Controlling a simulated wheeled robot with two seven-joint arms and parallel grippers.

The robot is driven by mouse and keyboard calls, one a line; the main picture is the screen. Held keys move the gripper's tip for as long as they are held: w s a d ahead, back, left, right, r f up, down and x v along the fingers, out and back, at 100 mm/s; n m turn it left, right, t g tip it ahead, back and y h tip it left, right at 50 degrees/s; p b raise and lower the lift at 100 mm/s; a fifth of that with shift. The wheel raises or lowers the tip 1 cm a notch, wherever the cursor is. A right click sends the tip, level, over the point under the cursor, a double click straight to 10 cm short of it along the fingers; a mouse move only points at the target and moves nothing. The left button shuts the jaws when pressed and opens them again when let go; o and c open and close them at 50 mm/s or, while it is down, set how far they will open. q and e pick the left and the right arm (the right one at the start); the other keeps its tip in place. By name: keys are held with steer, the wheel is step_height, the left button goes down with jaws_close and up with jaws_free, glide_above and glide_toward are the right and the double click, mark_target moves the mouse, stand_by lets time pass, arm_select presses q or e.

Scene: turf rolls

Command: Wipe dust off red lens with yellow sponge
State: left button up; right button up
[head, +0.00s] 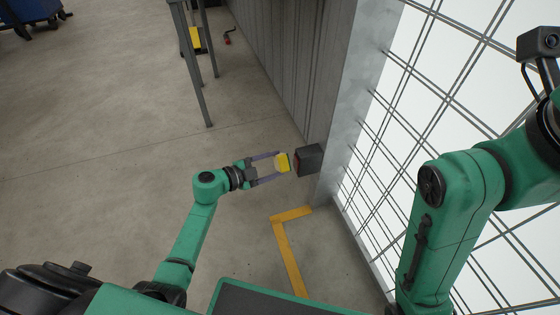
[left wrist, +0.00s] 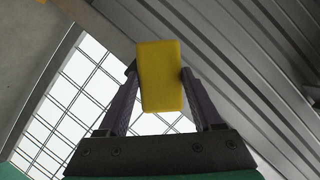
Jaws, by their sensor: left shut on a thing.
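My left gripper (head: 279,164) is shut on the yellow sponge (head: 283,161). In the left wrist view the sponge (left wrist: 161,76) stands between the two purple-grey fingers and sticks out past their tips. A dark box (head: 310,158) is on the wall side, just right of the sponge. A thin strip of the red lens (head: 297,163) shows on the box's left face, towards the sponge. A small gap seems to lie between sponge and lens. Dust on the lens cannot be made out. My right arm comes in at the right, but its gripper is out of view.
A grey corrugated wall (head: 285,70) ends in a pale post (head: 355,90) behind the box. A wire mesh window (head: 410,130) fills the right. A grey-legged stand (head: 195,75) is at the top. A yellow line (head: 287,250) marks the floor. Open floor lies left.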

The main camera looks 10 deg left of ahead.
arm_select(q)
steer(key=shift+s+a+f+p, duration=0.1)
steer(key=shift+s+a, duration=0.2)
steer(key=shift+a, duration=0.2)
steer(key=shift+s+a+r+p, duration=0.15)
steer(key=shift+s+a, duration=0.15)
steer(key=shift+a, duration=0.2)
steer(key=shift+s+a+f+p, duration=0.15)
steer(key=shift+s+a, duration=0.15)
steer(key=shift+a, duration=0.2)
steer(key=shift+s+a, duration=0.4)
steer(key=shift+a, duration=0.25)
steer(key=shift+s+a, duration=0.4)
steer(key=shift+a, duration=0.2)
